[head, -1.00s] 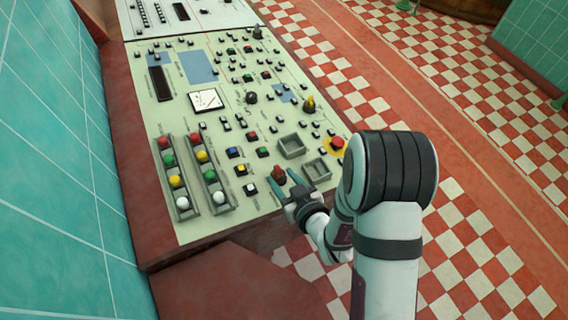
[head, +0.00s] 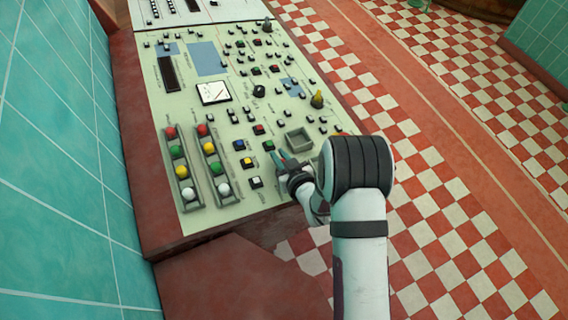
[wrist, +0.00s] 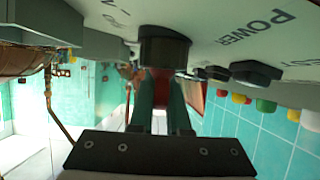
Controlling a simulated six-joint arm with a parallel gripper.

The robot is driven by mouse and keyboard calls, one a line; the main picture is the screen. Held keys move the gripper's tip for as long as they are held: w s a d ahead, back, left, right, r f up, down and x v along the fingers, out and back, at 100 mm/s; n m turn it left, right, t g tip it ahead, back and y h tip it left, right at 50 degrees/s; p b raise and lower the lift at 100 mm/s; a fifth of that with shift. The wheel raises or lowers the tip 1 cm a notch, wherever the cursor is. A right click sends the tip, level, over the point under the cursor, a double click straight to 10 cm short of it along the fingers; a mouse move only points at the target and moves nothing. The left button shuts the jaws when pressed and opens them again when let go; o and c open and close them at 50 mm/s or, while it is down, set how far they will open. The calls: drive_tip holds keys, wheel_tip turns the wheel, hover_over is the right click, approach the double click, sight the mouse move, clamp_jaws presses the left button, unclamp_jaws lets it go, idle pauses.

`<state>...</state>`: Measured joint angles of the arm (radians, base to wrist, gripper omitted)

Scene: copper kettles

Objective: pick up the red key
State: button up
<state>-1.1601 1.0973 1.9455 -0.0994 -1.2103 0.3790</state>
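The red key (wrist: 162,82) stands at a round black lock (wrist: 165,50) on the control panel (head: 232,125). My gripper (wrist: 161,88) has its two dark green fingers on either side of the key, close against it. The fingers look shut on the key, with red showing between them. In the head view my gripper (head: 284,160) is at the panel's near right edge, and the key is mostly hidden by it.
Black knobs (wrist: 256,73) stand near the lock. Two rows of coloured lamps (head: 178,160) are left of my gripper, and an empty grey tray (head: 299,140) is just beyond it. Checkered floor (head: 440,190) lies right of the panel.

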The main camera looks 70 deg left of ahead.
clamp_jaws()
drive_tip(key=shift+r, duration=0.1)
